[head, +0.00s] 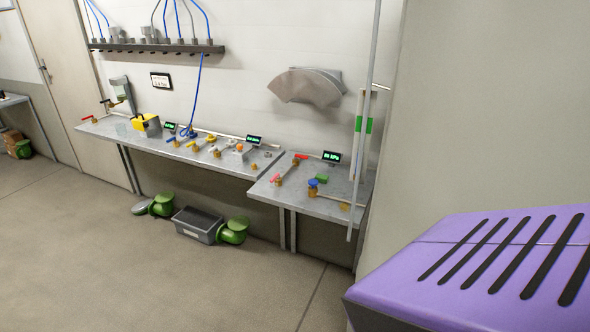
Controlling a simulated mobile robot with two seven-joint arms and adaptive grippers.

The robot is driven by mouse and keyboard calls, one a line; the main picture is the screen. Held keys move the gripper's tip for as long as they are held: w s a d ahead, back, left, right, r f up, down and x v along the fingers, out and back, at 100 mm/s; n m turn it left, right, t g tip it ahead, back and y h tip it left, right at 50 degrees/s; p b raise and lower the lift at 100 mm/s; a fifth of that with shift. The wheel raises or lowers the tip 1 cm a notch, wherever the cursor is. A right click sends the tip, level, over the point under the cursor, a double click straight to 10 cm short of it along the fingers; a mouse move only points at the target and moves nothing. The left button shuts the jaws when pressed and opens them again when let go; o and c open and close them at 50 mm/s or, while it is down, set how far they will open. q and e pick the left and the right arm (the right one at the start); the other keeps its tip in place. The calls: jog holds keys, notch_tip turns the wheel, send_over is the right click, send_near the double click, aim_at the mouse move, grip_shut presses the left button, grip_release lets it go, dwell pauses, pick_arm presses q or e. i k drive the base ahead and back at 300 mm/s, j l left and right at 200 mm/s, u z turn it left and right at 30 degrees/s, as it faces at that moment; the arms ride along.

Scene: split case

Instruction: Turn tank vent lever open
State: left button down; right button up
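Several small valves with coloured levers stand on two grey wall benches in the head view, all at a distance. The right bench (333,207) carries a red lever (300,157), a pink-red lever (275,178) and a blue-topped fitting (313,186). The left bench (205,158) carries blue, yellow and white ones. Another red lever (86,118) sits at its far left end. I cannot tell which is the tank vent lever, as labels are too small to read. Neither of my grippers is in view.
A purple housing with black slots (480,255) fills the near bottom right. A tall thin pole (365,120) stands at the right bench. The floor (130,270) in front is clear.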

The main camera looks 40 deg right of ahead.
aim_at(277, 176)
jog(key=i+l+z, duration=0.15)
jog(key=i+z, duration=0.3)
jog(key=i, duration=0.2)
jog(key=i+z, duration=0.45)
jog(key=i, duration=0.2)
jog(key=i+z, duration=0.2)
jog(key=z, duration=0.25)
jog(key=i+z, duration=0.25)
jog(key=z, duration=0.15)
jog(key=i+u, duration=0.1)
jog(key=i, duration=0.2)
